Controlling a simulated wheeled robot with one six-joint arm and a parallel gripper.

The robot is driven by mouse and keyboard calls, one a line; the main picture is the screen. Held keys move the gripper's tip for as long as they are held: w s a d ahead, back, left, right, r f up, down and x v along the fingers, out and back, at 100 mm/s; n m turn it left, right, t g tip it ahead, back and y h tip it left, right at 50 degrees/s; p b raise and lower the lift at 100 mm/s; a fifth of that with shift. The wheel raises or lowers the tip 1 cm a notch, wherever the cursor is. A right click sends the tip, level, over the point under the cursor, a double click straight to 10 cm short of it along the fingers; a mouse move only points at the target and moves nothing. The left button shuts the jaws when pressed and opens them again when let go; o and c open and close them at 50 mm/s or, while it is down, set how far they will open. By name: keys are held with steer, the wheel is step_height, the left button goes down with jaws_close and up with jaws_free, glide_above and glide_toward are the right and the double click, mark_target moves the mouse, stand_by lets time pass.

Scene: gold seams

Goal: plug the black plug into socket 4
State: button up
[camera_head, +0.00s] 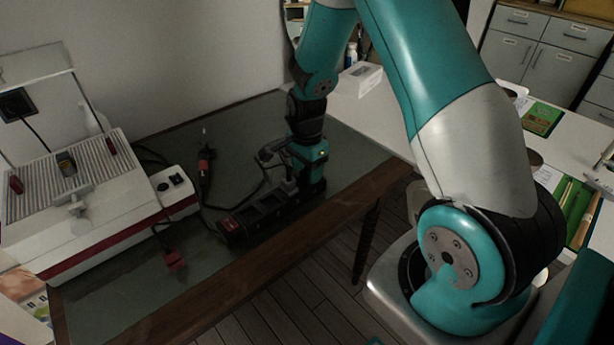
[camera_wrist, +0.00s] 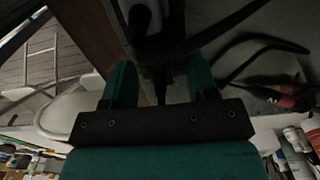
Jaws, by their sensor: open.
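A black power strip (camera_head: 255,217) with a row of sockets and a red end lies on the dark green desk top. My gripper (camera_head: 291,166) is low over the strip's far right end, and its teal body hides that end. In the wrist view my gripper (camera_wrist: 160,78) is open, its two teal fingers apart on either side of a dark shape. A small dark piece with a cable, perhaps the black plug (camera_head: 268,154), shows just left of my gripper. I cannot tell whether it is in a socket or between the fingers. Socket numbers are not readable.
A white and red machine (camera_head: 90,205) stands at left with a white switch box (camera_head: 173,188). A red plug (camera_head: 173,260) lies near the front. A red and black tool (camera_head: 205,165) and loose black cables lie behind the strip. The desk's wooden front edge (camera_head: 250,265) is close.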

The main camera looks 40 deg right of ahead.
steer(key=shift+f, duration=0.25)
steer(key=shift+c, duration=0.2)
jaws_close()
step_height(320, 180, up, 20)
stand_by(0.5)
steer(key=shift+p, duration=0.45)
